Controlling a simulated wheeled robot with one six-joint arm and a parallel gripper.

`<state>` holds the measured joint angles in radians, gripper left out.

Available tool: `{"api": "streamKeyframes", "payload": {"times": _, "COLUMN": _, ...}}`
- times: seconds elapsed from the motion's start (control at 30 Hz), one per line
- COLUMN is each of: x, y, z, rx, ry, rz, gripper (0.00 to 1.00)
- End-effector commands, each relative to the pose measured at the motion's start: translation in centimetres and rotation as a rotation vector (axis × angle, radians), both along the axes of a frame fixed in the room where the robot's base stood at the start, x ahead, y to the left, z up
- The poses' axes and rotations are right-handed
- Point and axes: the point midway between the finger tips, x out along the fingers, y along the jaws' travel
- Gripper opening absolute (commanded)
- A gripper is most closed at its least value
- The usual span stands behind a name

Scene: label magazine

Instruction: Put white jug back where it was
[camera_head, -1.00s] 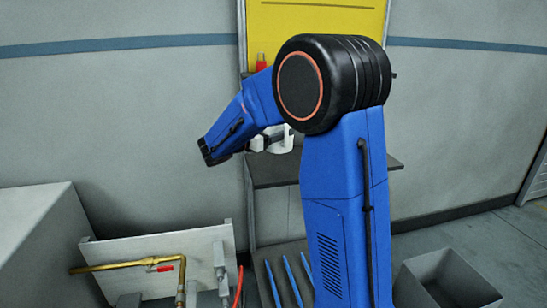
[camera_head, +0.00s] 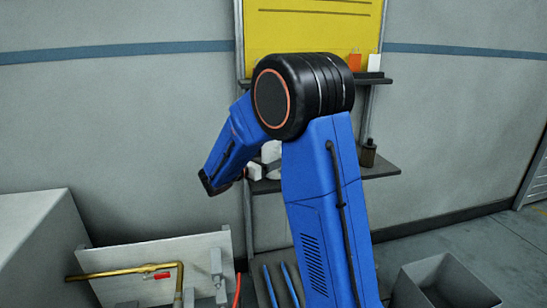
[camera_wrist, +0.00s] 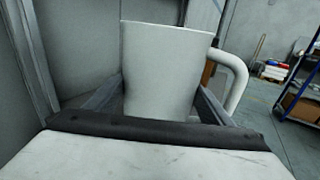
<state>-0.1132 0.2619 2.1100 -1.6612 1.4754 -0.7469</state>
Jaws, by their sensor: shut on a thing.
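The white jug (camera_wrist: 165,65) fills the middle of the wrist view, upright, with its handle on the right side. My gripper (camera_wrist: 158,102) is shut on it, with a grey finger on each side of its body. The jug's base is hidden behind the dark edge of the gripper. In the head view my blue arm hides most of the gripper. White shapes show beside the arm in front of the middle shelf (camera_head: 380,171), but I cannot tell which is the jug. I cannot see whether the jug touches anything below.
A dark bottle (camera_head: 368,153) stands on the middle shelf, right of my arm. An orange item (camera_head: 354,63) and a white item (camera_head: 374,63) stand on the upper shelf. A grey open bin (camera_head: 445,283) and a panel with brass pipe (camera_head: 150,262) are below.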

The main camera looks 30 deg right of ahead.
Motion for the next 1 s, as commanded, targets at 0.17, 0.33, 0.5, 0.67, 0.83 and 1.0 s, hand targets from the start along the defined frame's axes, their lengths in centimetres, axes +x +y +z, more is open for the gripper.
{"api": "streamKeyframes", "payload": {"times": 0.17, "x": 0.0, "y": 0.0, "z": -0.3, "rx": 0.000, "ry": 0.001, "rz": 0.000, "gripper": 0.82}}
{"api": "streamKeyframes", "payload": {"times": 0.33, "x": 0.0, "y": 0.0, "z": -0.3, "rx": 0.000, "ry": 0.001, "rz": 0.000, "gripper": 0.94}}
{"api": "streamKeyframes", "payload": {"times": 0.5, "x": 0.0, "y": 0.0, "z": -0.2, "rx": 0.000, "ry": 0.000, "rz": 0.000, "gripper": 0.94}}
{"api": "streamKeyframes", "payload": {"times": 0.67, "x": -0.1, "y": 0.6, "z": 0.0, "rx": 0.000, "ry": 0.000, "rz": 0.001, "gripper": 0.94}}
{"api": "streamKeyframes", "payload": {"times": 0.83, "x": -0.7, "y": 3.2, "z": 0.0, "rx": 0.000, "ry": 0.001, "rz": 0.004, "gripper": 0.94}}
{"api": "streamKeyframes", "payload": {"times": 1.0, "x": -1.5, "y": 6.2, "z": 0.0, "rx": 0.000, "ry": 0.001, "rz": 0.003, "gripper": 0.94}}
